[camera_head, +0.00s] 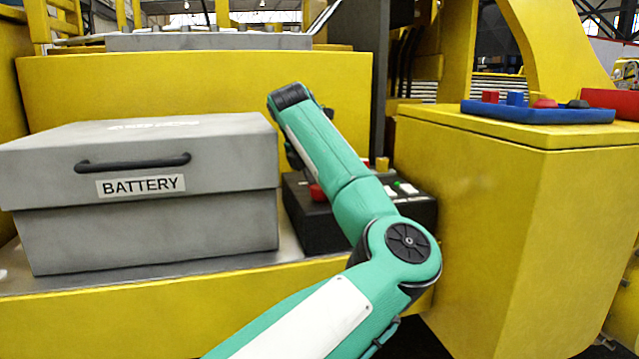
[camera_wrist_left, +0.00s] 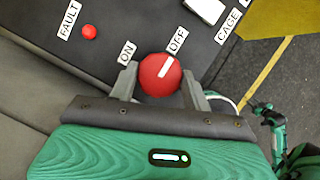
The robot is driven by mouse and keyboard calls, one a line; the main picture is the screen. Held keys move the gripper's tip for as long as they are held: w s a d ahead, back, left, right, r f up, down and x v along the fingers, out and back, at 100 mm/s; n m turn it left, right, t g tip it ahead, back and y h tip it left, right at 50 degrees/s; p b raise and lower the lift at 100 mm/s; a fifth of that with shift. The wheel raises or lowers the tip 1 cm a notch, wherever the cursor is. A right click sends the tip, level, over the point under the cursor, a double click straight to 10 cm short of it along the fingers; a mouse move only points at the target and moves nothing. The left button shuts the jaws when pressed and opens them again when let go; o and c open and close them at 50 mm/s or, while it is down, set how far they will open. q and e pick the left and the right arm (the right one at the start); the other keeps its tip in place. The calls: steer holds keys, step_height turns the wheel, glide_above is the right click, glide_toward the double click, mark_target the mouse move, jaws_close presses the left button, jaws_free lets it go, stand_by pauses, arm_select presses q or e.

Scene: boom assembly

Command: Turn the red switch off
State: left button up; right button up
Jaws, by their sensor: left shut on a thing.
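The red switch (camera_wrist_left: 152,82) is a round knob on a dark panel, seen in the left wrist view. Its white mark points up and right, toward the OFF label (camera_wrist_left: 177,41); the ON label (camera_wrist_left: 127,53) is to its left. My left gripper (camera_wrist_left: 160,78) is shut on the knob, one grey finger on each side. In the head view my left arm covers much of the dark control box (camera_head: 312,228) and hides the grip. A red part (camera_head: 317,192) shows there beside the arm; I cannot tell whether it is the switch. My right gripper is not in view.
A small red FAULT button (camera_wrist_left: 89,32) and a CAGE label (camera_wrist_left: 228,25) are near the knob. A grey battery box (camera_head: 150,235) stands left of the control box. A yellow cabinet (camera_head: 520,220) with a blue tray (camera_head: 540,113) stands on the right.

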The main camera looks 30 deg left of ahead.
arm_select(q)
steer(key=o, duration=1)
steer(key=shift+c, duration=0.2)
steer(key=shift+r, duration=0.1)
step_height(320, 180, up, 8)
steer(key=shift+f, duration=0.15)
step_height(320, 180, up, 12)
steer(key=p, duration=0.2)
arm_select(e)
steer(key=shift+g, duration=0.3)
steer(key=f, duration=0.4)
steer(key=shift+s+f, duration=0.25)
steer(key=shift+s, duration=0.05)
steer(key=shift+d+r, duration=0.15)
